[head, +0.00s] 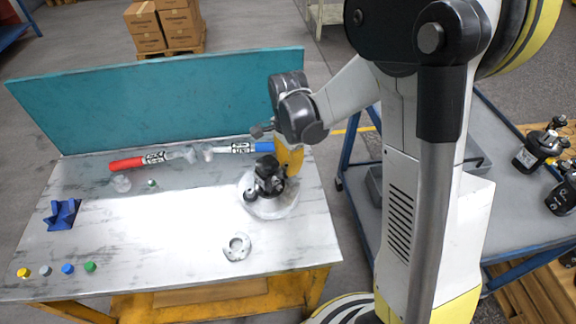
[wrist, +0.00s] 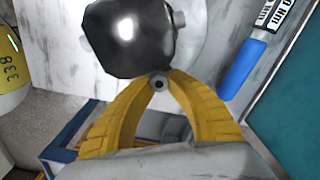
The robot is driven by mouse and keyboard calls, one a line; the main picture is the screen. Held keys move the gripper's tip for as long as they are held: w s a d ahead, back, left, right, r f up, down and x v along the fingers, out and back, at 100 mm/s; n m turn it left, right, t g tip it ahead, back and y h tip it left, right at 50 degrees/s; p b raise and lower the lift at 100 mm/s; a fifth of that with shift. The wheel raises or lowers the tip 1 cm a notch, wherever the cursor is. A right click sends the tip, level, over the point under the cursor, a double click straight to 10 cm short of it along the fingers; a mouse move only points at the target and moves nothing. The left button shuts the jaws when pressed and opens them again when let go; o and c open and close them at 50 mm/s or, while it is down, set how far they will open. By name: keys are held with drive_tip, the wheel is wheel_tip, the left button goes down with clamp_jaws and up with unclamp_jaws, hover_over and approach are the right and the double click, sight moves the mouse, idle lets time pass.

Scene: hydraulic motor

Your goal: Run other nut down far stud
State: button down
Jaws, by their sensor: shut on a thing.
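The black hydraulic motor (head: 268,176) stands on a pale round base (head: 272,207) at the right of the bench. It fills the upper middle of the wrist view (wrist: 130,38). My gripper (wrist: 158,78) has its yellow fingers closed around a small grey nut (wrist: 158,83) with a dark centre, right beside the motor body. Whether a stud runs through this nut is too small to tell. A grey stud or nut end (wrist: 179,19) shows at the motor's other side. In the head view my gripper (head: 287,172) is at the motor's right side, its fingertips partly hidden.
A red-handled tool (head: 127,164) and a blue-handled tool (head: 264,147) lie along the back, before the teal panel (head: 160,100). A grey ring (head: 237,247) lies in front. A blue block (head: 62,215) and several small coloured caps are at left. The bench middle is clear.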

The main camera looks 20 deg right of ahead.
drive_tip(key=m, duration=0.3)
drive_tip(key=shift+s, duration=0.1)
drive_tip(key=shift+m, duration=0.4)
drive_tip(key=c, duration=1.5)
unclamp_jaws()
drive_tip(key=shift+c, duration=0.2)
drive_tip(key=shift+a+r+p, duration=0.15)
drive_tip(key=shift+r+p, duration=0.25)
drive_tip(key=shift+r, duration=0.25)
drive_tip(key=shift+a+r+p, duration=0.15)
drive_tip(key=shift+r+p, duration=0.25)
drive_tip(key=shift+r, duration=0.2)
drive_tip(key=n, duration=0.5)
drive_tip(key=shift+f+n+b, duration=0.1)
drive_tip(key=shift+n+b, duration=0.2)
drive_tip(key=n, duration=0.4)
drive_tip(key=shift+n, duration=0.4)
